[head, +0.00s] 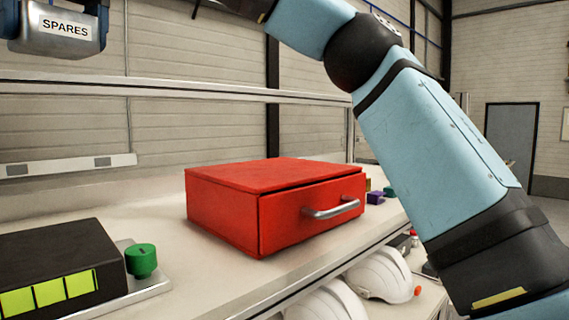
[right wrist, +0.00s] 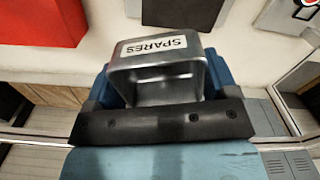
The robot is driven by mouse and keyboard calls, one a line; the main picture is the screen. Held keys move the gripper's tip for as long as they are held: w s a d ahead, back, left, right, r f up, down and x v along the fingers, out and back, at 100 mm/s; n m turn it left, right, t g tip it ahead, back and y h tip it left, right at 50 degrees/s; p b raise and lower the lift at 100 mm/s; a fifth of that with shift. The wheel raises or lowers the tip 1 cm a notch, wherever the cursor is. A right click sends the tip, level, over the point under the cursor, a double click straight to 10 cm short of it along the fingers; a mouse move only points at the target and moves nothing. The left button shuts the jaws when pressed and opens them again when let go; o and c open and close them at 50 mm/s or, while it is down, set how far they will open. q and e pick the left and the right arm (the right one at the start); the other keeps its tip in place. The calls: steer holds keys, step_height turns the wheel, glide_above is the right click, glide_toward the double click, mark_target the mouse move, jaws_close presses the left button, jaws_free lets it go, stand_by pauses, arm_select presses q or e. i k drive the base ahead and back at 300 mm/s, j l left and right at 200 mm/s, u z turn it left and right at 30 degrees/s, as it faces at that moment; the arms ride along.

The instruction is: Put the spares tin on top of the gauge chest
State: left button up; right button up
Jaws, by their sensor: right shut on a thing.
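The spares tin (head: 62,34) is a grey metal tin with a white SPARES label, at the top left of the head view and cut by its edge. My right gripper (head: 55,12) is shut on it and holds it up in the air, above and left of the chest in the picture. The right wrist view shows the tin (right wrist: 155,75) between the blue fingers. The gauge chest (head: 225,215) is a red box with a drawer front and silver handle. It stands on the bench, its top bare. My left gripper is not in view.
A black box with yellow-green squares (head: 60,255) and a green knob (head: 141,260) are at the left of the bench (head: 200,285). A shelf rail (head: 180,90) runs behind the chest. White helmet shells (head: 380,275) lie below the bench edge. Small coloured pieces (head: 376,197) are right of the chest.

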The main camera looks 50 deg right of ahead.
mark_target(273, 172)
steer(key=l+u, duration=0.1)
steer(key=l, duration=0.55)
steer(key=k+l+u, duration=0.1)
steer(key=l, duration=0.55)
steer(key=l+u, duration=0.1)
steer(key=l, duration=0.6)
